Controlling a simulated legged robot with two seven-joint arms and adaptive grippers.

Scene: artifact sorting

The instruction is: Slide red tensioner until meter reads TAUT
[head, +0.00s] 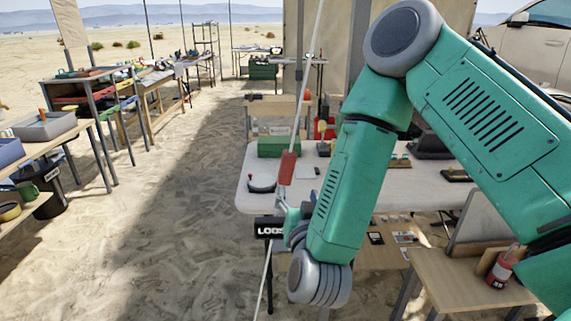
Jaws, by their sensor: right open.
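The red tensioner (287,168) sits on a pale slanted guy line (309,75) that runs from the top middle down to the bottom of the head view. A small black meter sign (267,228) lower on the line shows white letters that begin "LOOS"; my right arm hides its end. My right gripper (284,205) is open just below the tensioner, close to the line. I cannot tell whether its fingers touch the tensioner. The wrist partly hides the fingers. My left gripper is not in view.
A white table (225,185) behind the line holds a green box (278,146), a black curved item (262,186) and other things. A wooden side table (480,285) with a red canister (501,270) stands at right. Workbenches line the left; the sand between is clear.

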